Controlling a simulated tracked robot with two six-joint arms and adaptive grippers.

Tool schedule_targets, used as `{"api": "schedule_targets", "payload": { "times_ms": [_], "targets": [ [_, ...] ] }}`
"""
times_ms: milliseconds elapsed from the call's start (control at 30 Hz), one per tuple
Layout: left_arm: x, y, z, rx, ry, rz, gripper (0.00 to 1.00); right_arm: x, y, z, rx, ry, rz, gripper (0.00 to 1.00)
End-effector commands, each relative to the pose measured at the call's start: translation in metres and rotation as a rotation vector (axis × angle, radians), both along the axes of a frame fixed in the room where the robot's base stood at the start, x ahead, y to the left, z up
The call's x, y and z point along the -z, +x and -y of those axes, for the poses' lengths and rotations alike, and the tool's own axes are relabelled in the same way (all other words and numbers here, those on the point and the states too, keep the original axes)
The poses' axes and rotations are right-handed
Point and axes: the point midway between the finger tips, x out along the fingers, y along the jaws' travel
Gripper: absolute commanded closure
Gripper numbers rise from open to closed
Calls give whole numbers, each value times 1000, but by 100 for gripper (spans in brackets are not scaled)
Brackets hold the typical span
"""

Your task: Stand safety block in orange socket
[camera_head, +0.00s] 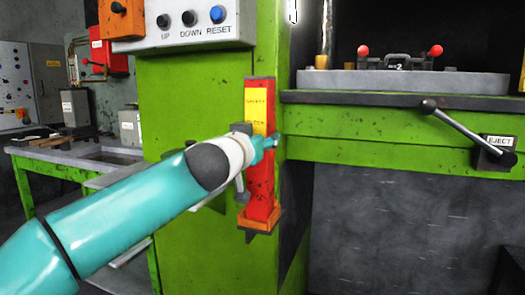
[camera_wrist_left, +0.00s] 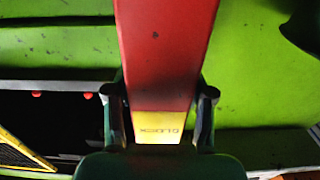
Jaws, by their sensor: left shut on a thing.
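The red safety block (camera_head: 262,185) with a yellow label stands upright against the green press column in the head view. Its lower end meets the orange socket (camera_head: 263,219), and it appears to be inside the socket's rim; how deep it sits I cannot tell. My left gripper (camera_head: 255,160) is shut on the block around its middle, with my teal arm hiding part of it. In the left wrist view the red block (camera_wrist_left: 165,55) runs between the two fingers, its yellow label near them. My right gripper is in neither view.
A control box (camera_head: 190,22) with buttons is above left of the block. The press bed (camera_head: 400,83) and an eject lever (camera_head: 460,122) are to the right. A green bench (camera_head: 60,165) stands at the left.

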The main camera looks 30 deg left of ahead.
Motion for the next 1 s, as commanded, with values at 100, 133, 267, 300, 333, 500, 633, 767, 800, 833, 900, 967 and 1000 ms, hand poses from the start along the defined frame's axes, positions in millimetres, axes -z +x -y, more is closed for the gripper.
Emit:
{"api": "schedule_targets", "payload": {
  "times_ms": [100,133,267,300,333,500,633,767,800,833,900,967,1000],
  "targets": [
    [-4,-1,-1,1,-1,8,100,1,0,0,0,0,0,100],
    [-4,-1,-1,1,0,7,100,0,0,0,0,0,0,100],
    [-4,-1,-1,1,0,7,100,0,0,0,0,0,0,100],
    [-3,-1,-1,1,0,7,100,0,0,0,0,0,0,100],
    [-3,-1,-1,0,1,7,100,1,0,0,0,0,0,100],
    [1,0,-1,-1,-1,0,21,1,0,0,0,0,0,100],
    [1,0,-1,-1,-1,0,21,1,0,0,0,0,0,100],
    [1,0,-1,-1,-1,0,21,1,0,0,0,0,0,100],
    [1,0,-1,-1,-1,0,21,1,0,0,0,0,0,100],
    [0,0,-1,-1,-1,0,21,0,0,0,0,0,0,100],
    [-1,-3,-1,-1,-1,0,21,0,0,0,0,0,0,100],
    [-1,-7,0,-1,0,0,21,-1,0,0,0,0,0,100],
    [-1,-11,1,0,-1,0,21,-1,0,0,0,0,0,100]
  ]
}}
